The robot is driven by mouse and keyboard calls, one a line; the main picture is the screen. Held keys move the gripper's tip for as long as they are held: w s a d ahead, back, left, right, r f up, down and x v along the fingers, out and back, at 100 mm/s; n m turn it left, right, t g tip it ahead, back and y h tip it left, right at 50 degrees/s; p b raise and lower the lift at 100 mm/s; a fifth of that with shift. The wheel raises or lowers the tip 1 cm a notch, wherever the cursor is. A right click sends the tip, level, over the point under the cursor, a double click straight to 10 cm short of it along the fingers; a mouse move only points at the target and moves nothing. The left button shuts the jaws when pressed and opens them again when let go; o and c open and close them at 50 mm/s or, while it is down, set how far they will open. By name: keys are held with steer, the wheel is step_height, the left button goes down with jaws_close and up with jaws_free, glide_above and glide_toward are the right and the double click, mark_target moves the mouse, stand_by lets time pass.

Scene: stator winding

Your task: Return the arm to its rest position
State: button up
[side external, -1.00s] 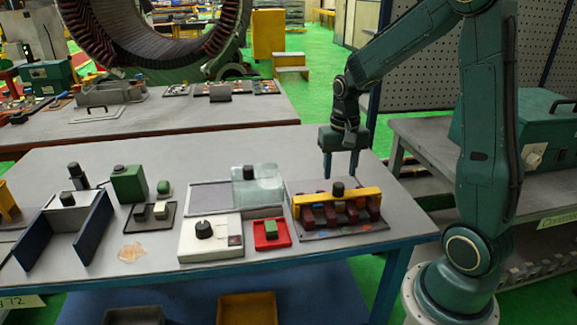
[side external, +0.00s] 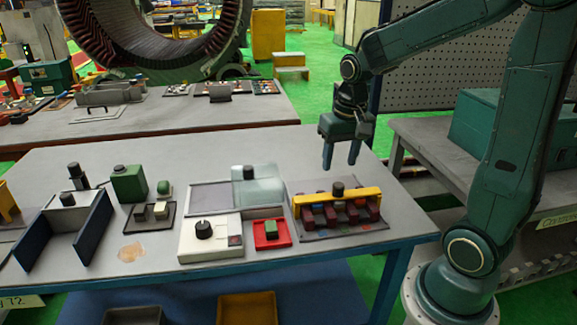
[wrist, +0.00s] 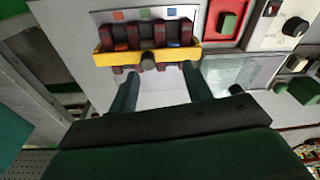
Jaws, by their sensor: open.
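My gripper (side external: 341,155) hangs with its fingers pointing down over the back right part of the grey work table (side external: 110,160), behind the rack with the yellow bar (side external: 338,200). Its two fingers are apart with nothing between them. In the wrist view, my gripper's fingers (wrist: 158,88) are also spread and empty. The yellow-barred rack (wrist: 130,57) lies beyond the fingertips there, with several dark red blocks under the bar. The fingers look clear of the rack.
Left of the rack are a red tray with a green block (side external: 271,233), a white box with a black knob (side external: 210,238) and a clear cover (side external: 257,185). A pegboard panel (side external: 440,75) and a side bench (side external: 420,135) stand at the right. Air above the table is free.

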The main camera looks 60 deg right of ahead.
steer(key=s+a+r+n+t, duration=0.4)
steer(key=s+a+r+n, duration=0.3)
steer(key=s+a, duration=0.4)
steer(key=shift+s+r, duration=0.35)
steer(key=shift+s, duration=0.15)
stand_by(1.1)
